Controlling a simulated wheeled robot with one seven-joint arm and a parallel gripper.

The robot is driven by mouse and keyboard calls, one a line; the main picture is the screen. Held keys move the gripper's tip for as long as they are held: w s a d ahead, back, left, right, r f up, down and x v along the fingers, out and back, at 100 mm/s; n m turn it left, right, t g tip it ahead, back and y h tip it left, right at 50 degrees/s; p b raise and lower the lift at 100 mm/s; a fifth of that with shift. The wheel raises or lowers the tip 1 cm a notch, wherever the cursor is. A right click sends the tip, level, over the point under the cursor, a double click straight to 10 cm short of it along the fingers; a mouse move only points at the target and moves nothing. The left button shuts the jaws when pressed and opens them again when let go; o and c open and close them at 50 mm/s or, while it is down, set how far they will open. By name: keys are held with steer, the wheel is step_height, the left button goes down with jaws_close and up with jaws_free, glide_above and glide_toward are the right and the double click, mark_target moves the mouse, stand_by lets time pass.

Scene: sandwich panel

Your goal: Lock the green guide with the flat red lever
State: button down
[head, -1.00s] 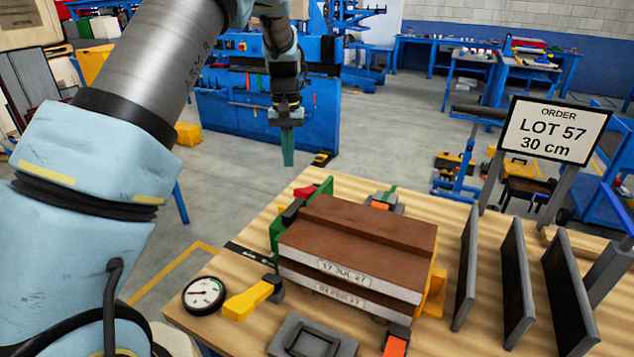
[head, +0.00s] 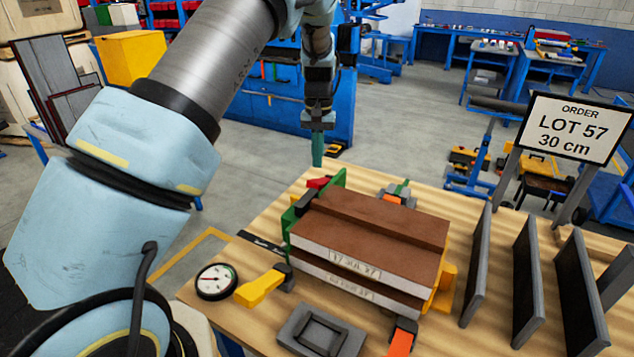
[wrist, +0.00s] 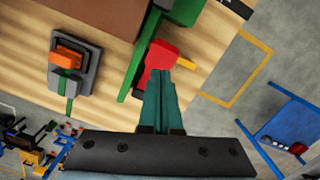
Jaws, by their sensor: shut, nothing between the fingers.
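The green guide (head: 291,216) stands upright along the left end of the stacked brown-topped panels (head: 375,222). The red lever (head: 318,183) is at the guide's far end, partly hidden behind the guide and a black part. In the wrist view the red lever (wrist: 158,62) lies beside the green guide (wrist: 138,65), on its outer side. My gripper (head: 317,163) points down at the back of the table, just behind the lever. Its teal fingers are shut and empty. In the wrist view the fingertips (wrist: 159,78) overlap the lever's edge; I cannot tell if they touch.
An orange-and-grey clamp (head: 397,196) sits at the panels' back. A yellow lever (head: 260,289), round gauge (head: 215,281) and grey tray (head: 322,333) are in front. Several grey dividers (head: 527,280) and the order sign (head: 562,128) stand right. Open floor lies behind the table.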

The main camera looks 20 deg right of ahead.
mark_target(317, 181)
steer(key=shift+s+a+f, duration=0.15)
steer(key=shift+f, duration=1.6)
steer(key=shift+f, duration=0.1)
step_height(317, 181, down, 4)
steer(key=b, duration=0.2)
steer(key=shift+f+b, duration=0.1)
steer(key=shift+b, duration=0.25)
steer(key=shift+r, duration=0.25)
steer(key=shift+w+d+r+p, duration=0.3)
steer(key=shift+w+d, duration=0.1)
steer(key=shift+w, duration=0.25)
steer(key=shift+w+d+r+p, duration=0.2)
steer(key=shift+w+d+p, duration=0.15)
steer(key=shift+w, duration=0.3)
steer(key=shift+r, duration=0.1)
step_height(317, 181, up, 11)
steer(key=b, duration=0.4)
steer(key=shift+w+d+f, duration=0.2)
steer(key=shift+w+d, duration=0.15)
steer(key=shift+w, duration=0.1)
